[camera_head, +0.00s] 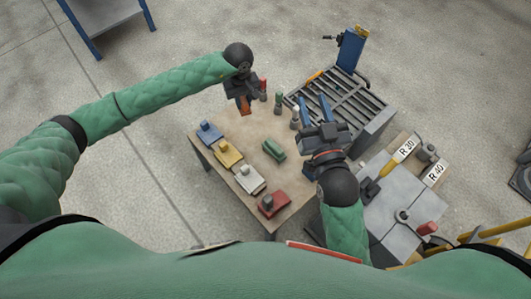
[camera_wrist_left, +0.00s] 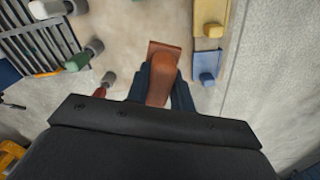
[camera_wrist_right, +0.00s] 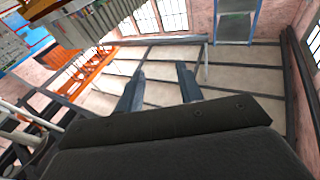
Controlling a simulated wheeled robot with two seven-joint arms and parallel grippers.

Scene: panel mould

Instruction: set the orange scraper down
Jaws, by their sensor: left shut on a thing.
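The orange scraper (camera_head: 244,106) is at the far left part of the small wooden table. My left gripper (camera_head: 242,98) is shut on it. In the left wrist view the scraper (camera_wrist_left: 162,75) sits between the two dark fingers (camera_wrist_left: 162,88), its flat orange-brown plate pointing away from the wrist. I cannot tell whether the plate touches the table top. My right gripper (camera_head: 314,112) is above the table's right side, near the slatted grate. Its fingers stand apart with nothing between them in the right wrist view (camera_wrist_right: 160,85).
The wooden table (camera_head: 232,133) holds blue (camera_head: 209,132), yellow (camera_head: 228,154), white (camera_head: 249,180) and red (camera_head: 272,203) scraper-like blocks and a green one (camera_head: 273,150). Several small handled tools, including a green-topped one (camera_head: 278,102), stand along the far edge. A slatted grate (camera_head: 350,100) adjoins on the right.

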